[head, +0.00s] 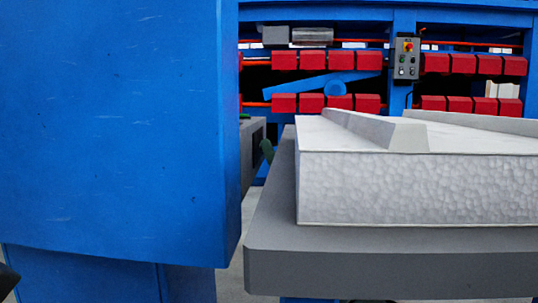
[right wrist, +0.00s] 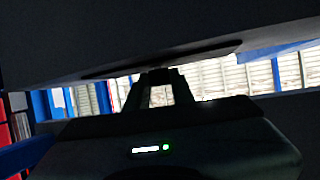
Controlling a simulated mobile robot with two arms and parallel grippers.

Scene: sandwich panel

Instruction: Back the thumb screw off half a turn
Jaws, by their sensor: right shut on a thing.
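In the right wrist view my right gripper (right wrist: 160,76) points up from its dark body, with its two fingers close under a broad dark surface (right wrist: 60,50). It is shut on a small dark thing at the fingertips, most likely the thumb screw, but its shape is lost in shadow. Light shows between the fingers lower down. In the head view I cannot make out the thumb screw or my right fingertips. My left gripper is not clearly in view.
In the head view a large blue housing (head: 115,120) blocks the left. A white sandwich panel (head: 415,190) lies on a grey table (head: 390,268). Behind stand a blue frame with rows of red blocks (head: 285,61) and a control box (head: 407,58) with a red button.

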